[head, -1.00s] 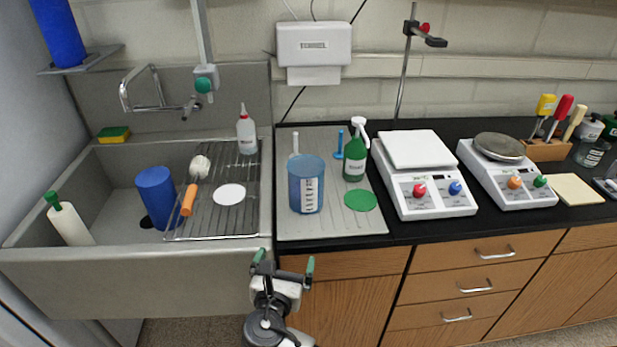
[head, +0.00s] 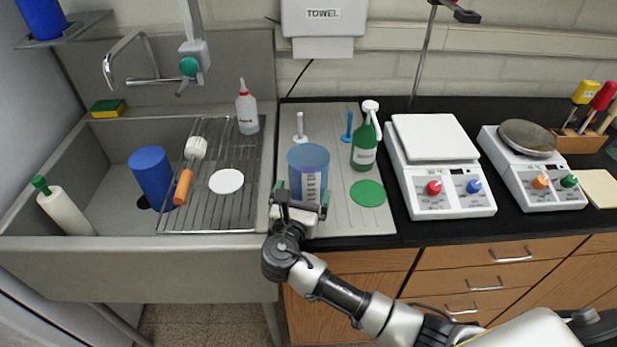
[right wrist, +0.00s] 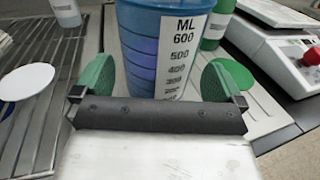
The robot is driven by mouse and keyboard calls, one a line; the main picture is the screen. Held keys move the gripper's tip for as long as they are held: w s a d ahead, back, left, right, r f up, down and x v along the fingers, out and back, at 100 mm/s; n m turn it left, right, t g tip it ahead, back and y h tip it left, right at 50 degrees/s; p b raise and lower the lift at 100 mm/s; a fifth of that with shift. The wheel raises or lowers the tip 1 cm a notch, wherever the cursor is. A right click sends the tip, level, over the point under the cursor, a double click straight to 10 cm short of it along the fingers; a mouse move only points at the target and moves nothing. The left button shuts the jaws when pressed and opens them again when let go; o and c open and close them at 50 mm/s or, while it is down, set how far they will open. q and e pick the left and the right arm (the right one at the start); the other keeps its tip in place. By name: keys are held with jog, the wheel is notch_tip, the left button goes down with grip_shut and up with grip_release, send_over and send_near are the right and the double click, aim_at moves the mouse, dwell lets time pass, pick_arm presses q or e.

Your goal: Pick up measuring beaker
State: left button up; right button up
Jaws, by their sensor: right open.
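The measuring beaker (head: 309,161) is a translucent blue cylinder with a white scale label. It stands upright on the grey drain mat (head: 352,222) just right of the sink. In the right wrist view the beaker (right wrist: 150,45) is straight ahead, its label reading ML 600 and lower marks. My right gripper (head: 301,200) is in front of the beaker, low near its base. Its green fingertips (right wrist: 165,80) are spread, one on each side of the beaker. I cannot tell whether they touch it. The beaker's base is hidden by the gripper. My left gripper is not in view.
A wire rack (head: 213,205) over the sink lies left. A scale (head: 437,170) stands further right.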

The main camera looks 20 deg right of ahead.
aim_at(312, 164)
jog(key=p+x, duration=0.1)
jog(key=x, duration=0.3)
jog(key=shift+w+r, duration=0.1)
jog(key=shift+r, duration=0.05)
jog(key=shift+w+d, duration=0.2)
jog(key=shift+w, duration=0.2)
jog(key=c, duration=0.7)
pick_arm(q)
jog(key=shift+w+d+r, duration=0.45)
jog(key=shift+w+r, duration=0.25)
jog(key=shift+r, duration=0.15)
